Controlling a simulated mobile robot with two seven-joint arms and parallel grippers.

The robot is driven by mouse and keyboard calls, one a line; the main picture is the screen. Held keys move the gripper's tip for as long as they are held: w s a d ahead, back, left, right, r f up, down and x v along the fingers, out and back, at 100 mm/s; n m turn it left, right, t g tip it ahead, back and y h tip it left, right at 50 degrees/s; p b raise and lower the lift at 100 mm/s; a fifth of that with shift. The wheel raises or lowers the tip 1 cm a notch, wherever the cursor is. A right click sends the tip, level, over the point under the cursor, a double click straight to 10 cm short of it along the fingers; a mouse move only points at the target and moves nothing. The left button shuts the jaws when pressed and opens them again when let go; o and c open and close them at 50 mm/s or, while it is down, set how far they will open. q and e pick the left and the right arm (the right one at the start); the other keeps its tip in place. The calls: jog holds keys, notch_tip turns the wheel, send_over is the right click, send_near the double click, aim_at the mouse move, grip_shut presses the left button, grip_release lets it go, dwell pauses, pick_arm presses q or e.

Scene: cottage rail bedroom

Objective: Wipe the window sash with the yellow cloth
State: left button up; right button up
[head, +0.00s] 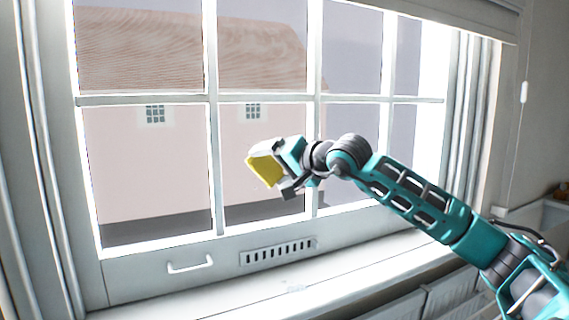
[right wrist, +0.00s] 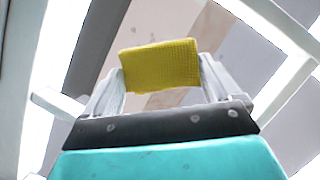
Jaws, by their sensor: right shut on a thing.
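The yellow cloth (head: 265,171) is held up in front of the window. My right gripper (head: 268,158) is shut on it; in the right wrist view the cloth (right wrist: 160,65) sits between the two fingers of the gripper (right wrist: 161,75). The window sash (head: 213,165) is white, with several panes divided by bars. The cloth shows in front of a lower middle pane, between two upright bars. I cannot tell whether the cloth touches the glass. My left gripper does not show.
A white handle (head: 190,265) and a slotted vent (head: 278,251) are on the bottom rail. The windowsill (head: 300,287) below looks clear. A blind (head: 470,12) hangs at the top right, with a cord pull (head: 523,92) beside the window.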

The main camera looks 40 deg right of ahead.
aim_at(241, 158)
jog(key=shift+w+a+p, duration=0.1)
jog(key=shift+w+a, duration=0.1)
jog(key=shift+a, duration=0.6)
jog(key=shift+w+a+p, duration=0.15)
jog(key=shift+w+a, duration=0.05)
jog(key=shift+a, duration=0.65)
jog(key=shift+w+a+p, duration=0.1)
jog(key=shift+w+a, duration=0.1)
jog(key=shift+a, duration=0.6)
jog(key=shift+r+p, duration=0.9)
jog(key=shift+r, duration=0.4)
jog(key=s+d+b, duration=0.1)
jog(key=s+d, duration=0.1)
jog(key=d, duration=0.9)
jog(key=shift+s+d+b, duration=0.35)
jog(key=shift+s+d, duration=0.05)
jog(key=shift+f, duration=0.1)
